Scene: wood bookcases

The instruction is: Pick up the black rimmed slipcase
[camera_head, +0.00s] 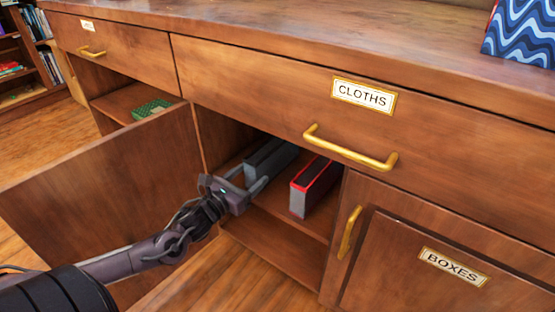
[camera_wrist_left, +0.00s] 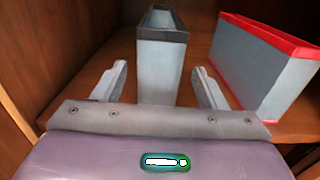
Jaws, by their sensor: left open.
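The black rimmed slipcase (camera_wrist_left: 160,72) is a grey upright box with a dark rim, standing on the cabinet shelf. In the head view it is the left of two slipcases (camera_head: 268,158), partly hidden by my gripper. My left gripper (camera_head: 258,181) is open at the cabinet opening. In the left wrist view its two fingers (camera_wrist_left: 160,84) stand on either side of the slipcase's near end, with gaps visible on both sides. My right gripper is not in view.
A red rimmed slipcase (camera_head: 314,186) stands to the right on the same shelf (camera_head: 292,221). An open door (camera_head: 110,195) lies left of my arm. The CLOTHS drawer (camera_head: 360,110) is shut above, and the BOXES door (camera_head: 440,260) is shut at right.

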